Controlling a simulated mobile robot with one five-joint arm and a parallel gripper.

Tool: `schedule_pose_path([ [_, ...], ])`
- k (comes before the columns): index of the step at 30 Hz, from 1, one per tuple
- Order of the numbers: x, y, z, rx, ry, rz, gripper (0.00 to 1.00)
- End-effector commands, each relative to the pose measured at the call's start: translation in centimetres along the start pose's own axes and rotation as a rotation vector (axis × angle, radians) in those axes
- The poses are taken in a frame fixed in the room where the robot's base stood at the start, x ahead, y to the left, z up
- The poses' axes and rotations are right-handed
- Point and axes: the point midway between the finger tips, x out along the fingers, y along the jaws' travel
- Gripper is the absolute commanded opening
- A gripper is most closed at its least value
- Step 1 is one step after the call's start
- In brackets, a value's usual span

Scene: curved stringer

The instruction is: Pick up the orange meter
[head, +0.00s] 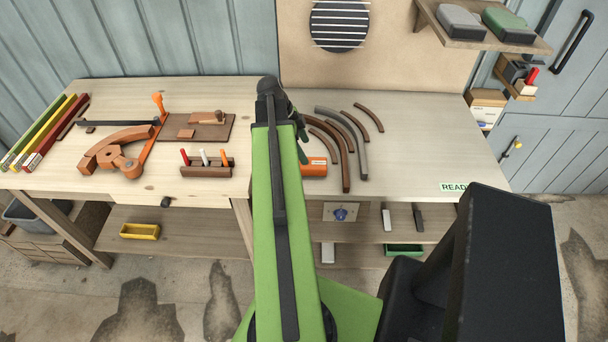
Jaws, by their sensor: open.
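An orange block-like thing (315,167), which appears to be the orange meter, lies near the front edge of the workbench, just right of my arm. My arm hides its left side. My gripper (301,140) shows only in part, as dark green fingers just above and beyond the orange thing in the picture. The fingers look open and I see nothing held between them. I cannot tell how high they are above the bench.
Several curved brown and grey strips (346,165) lie right of my gripper. A rack (206,171) with coloured sticks and a wooden jig (118,152) stand on the left. The bench (430,140) is clear toward the READY label (453,187). A shelf (480,32) overhangs upper right.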

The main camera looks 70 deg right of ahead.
Motion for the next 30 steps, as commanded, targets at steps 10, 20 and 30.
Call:
schedule_pose_path([
  [10,3.8,0.0,0.0,-0.001,0.000,-0.001,0.82],
  [20,8.7,-0.1,0.0,0.000,0.000,0.000,0.82],
  [30,8.8,-0.1,-0.3,-0.002,0.000,-0.001,0.74],
])
